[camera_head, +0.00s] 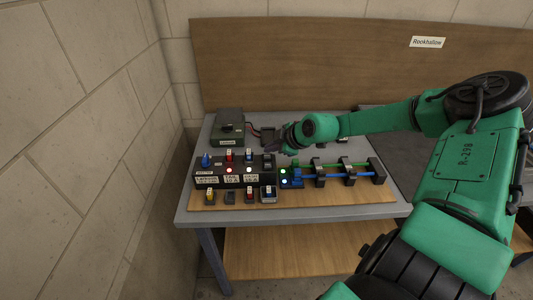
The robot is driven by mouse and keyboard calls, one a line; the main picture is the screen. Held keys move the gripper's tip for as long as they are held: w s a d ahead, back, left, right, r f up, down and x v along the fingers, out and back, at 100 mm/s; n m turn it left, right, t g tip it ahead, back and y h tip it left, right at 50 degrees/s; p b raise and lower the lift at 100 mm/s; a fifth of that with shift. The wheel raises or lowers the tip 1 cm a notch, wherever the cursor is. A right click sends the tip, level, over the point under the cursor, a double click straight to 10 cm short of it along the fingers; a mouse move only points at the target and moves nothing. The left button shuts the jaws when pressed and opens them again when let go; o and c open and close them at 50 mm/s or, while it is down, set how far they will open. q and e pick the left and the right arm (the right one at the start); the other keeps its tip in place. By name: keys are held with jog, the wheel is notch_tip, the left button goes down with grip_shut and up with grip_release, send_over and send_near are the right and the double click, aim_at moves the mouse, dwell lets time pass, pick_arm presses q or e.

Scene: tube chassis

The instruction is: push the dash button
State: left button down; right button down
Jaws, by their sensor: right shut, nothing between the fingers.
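A black dash panel (207,180) with white labels and several coloured buttons or switches sits on a wooden board on the grey table. A blue knob (205,160) stands at its left end. Red (229,169) and white lit lamps (249,170) show on its front part. Which control is the dash button is too small to tell. My right gripper (271,146) is shut and empty, just above and behind the panel's right end, its fingers small and dark. It partly hides what lies behind it. My left gripper is not in view.
Green and blue tubes (340,178) in black clamps lie to the right. Small coloured parts sit along the board's front. A stone wall (80,130) is close at left; a wooden backboard (300,60) stands behind.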

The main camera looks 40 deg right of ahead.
notch_tip(320, 180, up, 6)
jog(key=p, duration=0.5)
dwell(0.4)
